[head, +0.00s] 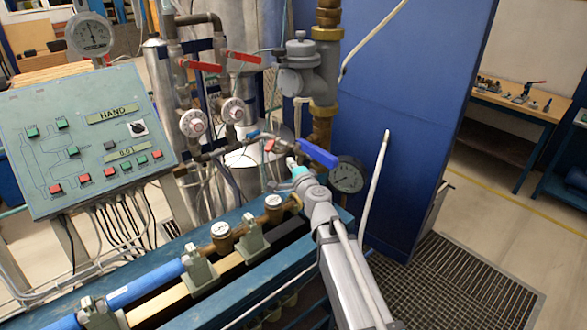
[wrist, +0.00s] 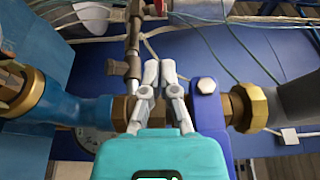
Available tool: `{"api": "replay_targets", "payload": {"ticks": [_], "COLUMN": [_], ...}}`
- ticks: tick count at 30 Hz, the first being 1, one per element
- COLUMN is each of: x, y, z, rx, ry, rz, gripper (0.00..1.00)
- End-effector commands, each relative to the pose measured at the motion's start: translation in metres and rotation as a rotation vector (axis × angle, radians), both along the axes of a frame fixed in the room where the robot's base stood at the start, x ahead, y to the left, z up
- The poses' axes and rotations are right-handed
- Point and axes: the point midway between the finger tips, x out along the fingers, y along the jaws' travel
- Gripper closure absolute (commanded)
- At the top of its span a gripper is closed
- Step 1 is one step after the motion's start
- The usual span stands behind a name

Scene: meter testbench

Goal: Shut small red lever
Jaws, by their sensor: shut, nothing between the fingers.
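The small red lever (head: 269,146) shows in the head view on the thin pipework, left of the blue lever (head: 317,154). My gripper (head: 291,163) is just below and to the right of the small red lever and looks apart from it. In the wrist view my gripper's fingertips (wrist: 159,70) are together and empty, in front of a brass fitting and a thin vertical pipe (wrist: 133,50). The blue lever stands close on the right there (wrist: 211,130). I cannot clearly make out the small red lever in the wrist view.
Two larger red levers (head: 200,66) (head: 243,58) sit higher on the pipes. A pressure gauge (head: 347,176) is right of my gripper. The green control panel (head: 85,140) stands at left, the blue wall panel (head: 400,110) behind. Grated floor (head: 450,285) at lower right is clear.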

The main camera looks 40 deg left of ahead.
Motion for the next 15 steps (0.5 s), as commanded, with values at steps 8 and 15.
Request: {"api": "replay_targets", "payload": {"ticks": [8,15], "x": [0.023,0.027], "y": [0.040,0.070], "z": [0.000,0.000], "rx": [0.000,0.000], "ry": [0.000,0.000], "rz": [0.000,0.002], "gripper": [1.00,1.00]}}
